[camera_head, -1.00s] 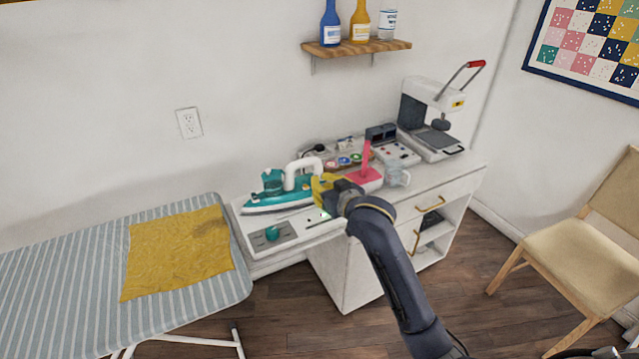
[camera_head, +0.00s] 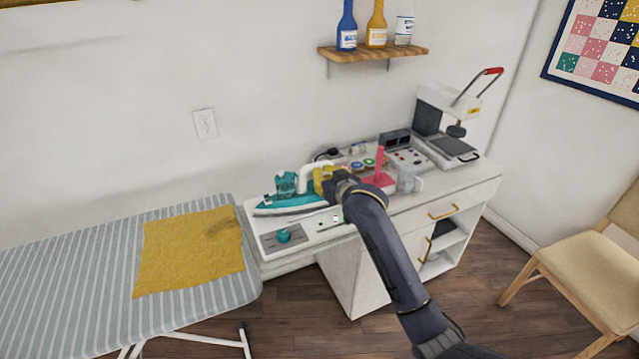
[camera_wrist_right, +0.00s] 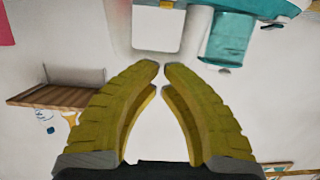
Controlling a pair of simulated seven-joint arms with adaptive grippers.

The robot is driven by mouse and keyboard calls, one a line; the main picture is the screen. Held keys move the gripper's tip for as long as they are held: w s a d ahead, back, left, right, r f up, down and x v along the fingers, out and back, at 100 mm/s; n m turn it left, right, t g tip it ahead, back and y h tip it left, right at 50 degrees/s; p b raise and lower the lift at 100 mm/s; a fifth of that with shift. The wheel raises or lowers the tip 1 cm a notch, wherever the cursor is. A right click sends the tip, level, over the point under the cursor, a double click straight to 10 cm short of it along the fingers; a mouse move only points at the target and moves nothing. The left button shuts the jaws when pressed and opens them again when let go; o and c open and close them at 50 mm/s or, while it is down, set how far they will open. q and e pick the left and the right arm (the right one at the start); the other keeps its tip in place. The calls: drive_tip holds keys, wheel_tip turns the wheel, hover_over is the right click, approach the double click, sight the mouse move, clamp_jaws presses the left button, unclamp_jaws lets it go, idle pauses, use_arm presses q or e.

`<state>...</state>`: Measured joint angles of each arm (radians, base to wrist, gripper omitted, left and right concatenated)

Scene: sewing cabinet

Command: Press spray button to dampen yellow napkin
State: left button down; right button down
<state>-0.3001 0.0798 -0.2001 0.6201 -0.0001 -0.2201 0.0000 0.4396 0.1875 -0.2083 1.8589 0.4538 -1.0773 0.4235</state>
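The yellow napkin (camera_head: 185,255) lies spread on the striped ironing board (camera_head: 85,275), with a darker patch near its upper right corner. The teal iron (camera_head: 290,203) with a white handle rests on its white station at the cabinet's left end. My right gripper (camera_head: 318,180) is at the iron's handle, its yellow fingers beside it. In the right wrist view its fingertips (camera_wrist_right: 161,66) nearly meet, with nothing visible between them. The white handle (camera_wrist_right: 157,28) and a teal part (camera_wrist_right: 228,38) are just beyond. The spray button cannot be made out. My left gripper is out of view.
A teal knob (camera_head: 283,236) sits on the station's front panel. A pink item (camera_head: 380,178), a clear jug (camera_head: 408,178) and a heat press (camera_head: 445,125) stand to the right. A wall shelf (camera_head: 373,53) holds bottles. A chair (camera_head: 590,265) is at right.

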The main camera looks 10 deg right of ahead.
drive_tip(key=x, duration=0.2)
drive_tip(key=shift+w, duration=0.4)
wheel_tip(320, 180, down, 2)
drive_tip(key=shift+s+f, duration=0.1)
drive_tip(key=shift+f, duration=1)
drive_tip(key=shift+f, duration=0.9)
wheel_tip(320, 180, up, 5)
drive_tip(key=shift+a+f, duration=0.1)
drive_tip(key=shift+f, duration=0.1)
drive_tip(key=v, duration=1)
